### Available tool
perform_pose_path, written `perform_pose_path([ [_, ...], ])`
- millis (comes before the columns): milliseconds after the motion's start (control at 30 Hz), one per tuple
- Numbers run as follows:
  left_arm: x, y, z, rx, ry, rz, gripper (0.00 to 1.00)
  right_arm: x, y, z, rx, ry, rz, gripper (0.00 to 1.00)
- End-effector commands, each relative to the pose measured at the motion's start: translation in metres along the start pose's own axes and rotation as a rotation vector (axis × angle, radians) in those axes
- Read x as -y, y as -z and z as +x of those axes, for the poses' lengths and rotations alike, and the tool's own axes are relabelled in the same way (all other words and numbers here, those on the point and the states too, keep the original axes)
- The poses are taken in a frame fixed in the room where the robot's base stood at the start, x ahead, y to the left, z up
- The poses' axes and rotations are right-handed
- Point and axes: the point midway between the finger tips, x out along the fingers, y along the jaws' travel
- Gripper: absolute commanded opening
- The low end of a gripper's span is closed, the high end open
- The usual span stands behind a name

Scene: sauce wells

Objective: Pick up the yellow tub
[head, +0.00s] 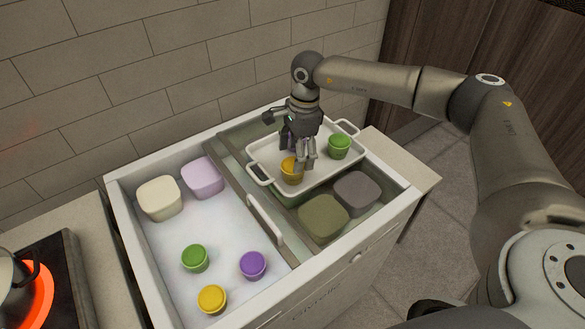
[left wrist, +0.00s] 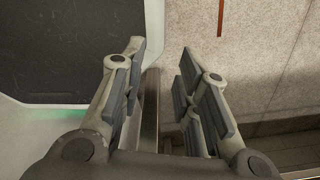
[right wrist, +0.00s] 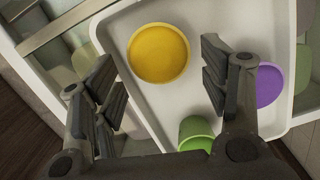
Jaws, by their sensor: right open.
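A yellow tub (head: 291,171) stands on a white tray with handles (head: 262,150), with a green tub (head: 340,146) to its right and a purple tub mostly hidden behind my right gripper. My right gripper (head: 304,163) points down over the tray, close beside this yellow tub. In the right wrist view the yellow tub (right wrist: 159,53) shows from above, ahead of and between the open, empty fingers (right wrist: 160,85). Another yellow tub (head: 212,299) stands in the left well. My left gripper (left wrist: 160,85) is open and empty in its wrist view; the head view does not show it.
The left well also holds a green tub (head: 195,258), a purple tub (head: 253,265), a cream container (head: 159,198) and a lilac container (head: 203,177). Olive (head: 323,219) and grey (head: 357,193) containers sit below the tray's front right. A hob with a pot is at far left.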

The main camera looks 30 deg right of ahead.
Motion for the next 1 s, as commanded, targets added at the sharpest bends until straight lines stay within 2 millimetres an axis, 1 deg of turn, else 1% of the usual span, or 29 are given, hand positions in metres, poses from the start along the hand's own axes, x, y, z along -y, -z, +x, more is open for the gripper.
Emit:
perform_pose_path([
  [67,0.000,0.002,-0.002,-0.003,0.000,0.000,0.30,0.000,0.000,0.004,0.000,0.000,0.000,0.69],
  [167,0.002,0.013,-0.007,-0.019,0.002,0.000,0.30,-0.001,-0.001,0.013,-0.001,-0.002,0.001,0.69],
  [300,0.005,0.036,-0.019,-0.054,0.006,0.000,0.30,-0.002,-0.003,0.034,0.001,-0.003,0.000,0.69],
  [367,0.006,0.042,-0.019,-0.064,0.006,0.000,0.30,-0.002,-0.002,0.044,0.001,-0.003,0.002,0.69],
  [500,0.006,0.041,-0.021,-0.062,0.006,0.000,0.30,-0.001,-0.002,0.055,0.002,0.000,0.001,0.69],
  [700,0.004,0.030,-0.020,-0.044,0.005,0.000,0.30,-0.001,-0.002,0.057,0.002,0.001,0.001,0.69],
  [733,0.004,0.028,-0.020,-0.041,0.004,0.000,0.30,-0.001,-0.002,0.057,0.002,0.001,0.001,0.67],
  [767,0.004,0.027,-0.020,-0.039,0.004,0.000,0.30,-0.001,-0.002,0.057,0.002,0.001,0.001,0.63],
  [1000,0.003,0.023,-0.019,-0.033,0.003,0.000,0.30,-0.001,-0.002,0.057,0.002,0.001,0.001,0.33],
])
